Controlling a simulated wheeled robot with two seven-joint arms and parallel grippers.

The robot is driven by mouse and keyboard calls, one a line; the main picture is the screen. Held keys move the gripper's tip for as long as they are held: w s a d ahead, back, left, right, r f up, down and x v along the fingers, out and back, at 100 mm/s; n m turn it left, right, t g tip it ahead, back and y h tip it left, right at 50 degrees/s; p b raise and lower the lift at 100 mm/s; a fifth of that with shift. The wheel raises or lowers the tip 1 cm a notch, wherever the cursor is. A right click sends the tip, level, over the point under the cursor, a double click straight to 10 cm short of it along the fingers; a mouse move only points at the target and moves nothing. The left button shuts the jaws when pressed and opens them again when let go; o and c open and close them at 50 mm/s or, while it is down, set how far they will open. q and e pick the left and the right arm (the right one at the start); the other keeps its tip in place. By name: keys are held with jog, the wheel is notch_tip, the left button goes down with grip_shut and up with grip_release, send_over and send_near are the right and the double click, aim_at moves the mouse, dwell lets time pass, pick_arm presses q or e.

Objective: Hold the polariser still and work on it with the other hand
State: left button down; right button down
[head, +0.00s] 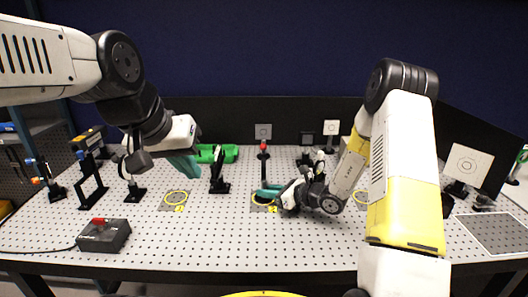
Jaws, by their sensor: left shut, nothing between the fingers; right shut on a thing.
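My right gripper (266,189) reaches in from the right, low over the middle of the perforated board. Its teal fingers are shut on a small dark thing at the yellow ring marked on the board (265,208). I take this thing to be the polariser; it is mostly hidden by the fingers and its shape cannot be told. My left gripper (187,167) is further left and higher, its teal fingers shut and empty. It is apart from the polariser, with a black upright mount (218,176) standing between them.
A green cylinder (222,152) lies behind the black mount. A red-topped post (264,149) stands behind my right gripper. A black box with a red button (103,235) is at the front left. Black frames (91,187) stand at left, a white target plate (465,165) at right. The front middle is clear.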

pick_arm(q)
jog(key=w+d+r+g, duration=0.1)
jog(key=w+r, duration=0.2)
jog(key=w, duration=0.3)
jog(key=w+d+r, duration=0.1)
jog(key=w+r, duration=0.2)
jog(key=w, duration=0.2)
jog(key=g, duration=0.2)
send_over(263, 149)
jog(key=s+a, duration=0.2)
jog(key=a, duration=0.4)
jog(key=w+d+f+m+g+y, duration=0.1)
jog(key=w+d+f+g, duration=0.1)
jog(key=w+d+f, duration=0.55)
notch_tip(263, 149, down, 8)
jog(key=s+a, duration=0.1)
jog(key=s, duration=0.1)
jog(key=shift+y, duration=0.3)
jog(key=shift+f, duration=0.1)
jog(key=shift+t, duration=0.3)
jog(key=shift+s+r+t, duration=0.15)
jog(key=shift+r+t, duration=0.1)
jog(key=shift+t, duration=0.05)
